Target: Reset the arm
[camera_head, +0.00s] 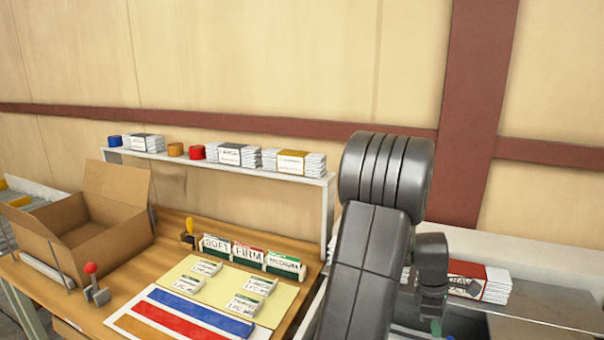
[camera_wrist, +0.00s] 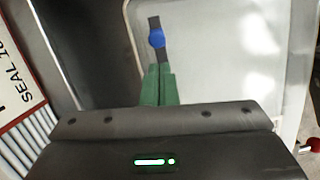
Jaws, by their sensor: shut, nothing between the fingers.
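My arm (camera_head: 365,265) rises in front of the right part of the head view, bent at a thick dark joint. A dark wrist part hangs beside it on the right, and a small green bit shows low there. My gripper (camera_wrist: 158,72) shows in the wrist view as two green fingers pressed together, with nothing between them. Past the fingertips, a blue round piece on a dark strip (camera_wrist: 156,38) lies over a pale panel (camera_wrist: 210,60); I cannot tell whether the fingers touch it.
A wooden table (camera_head: 170,230) at left bears an open cardboard box (camera_head: 75,255), a red-knobbed lever (camera_head: 95,285), label blocks and coloured strips (camera_head: 190,320). A white shelf (camera_head: 220,165) stands behind. A "SEAL" sign (camera_wrist: 15,75) is at left in the wrist view.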

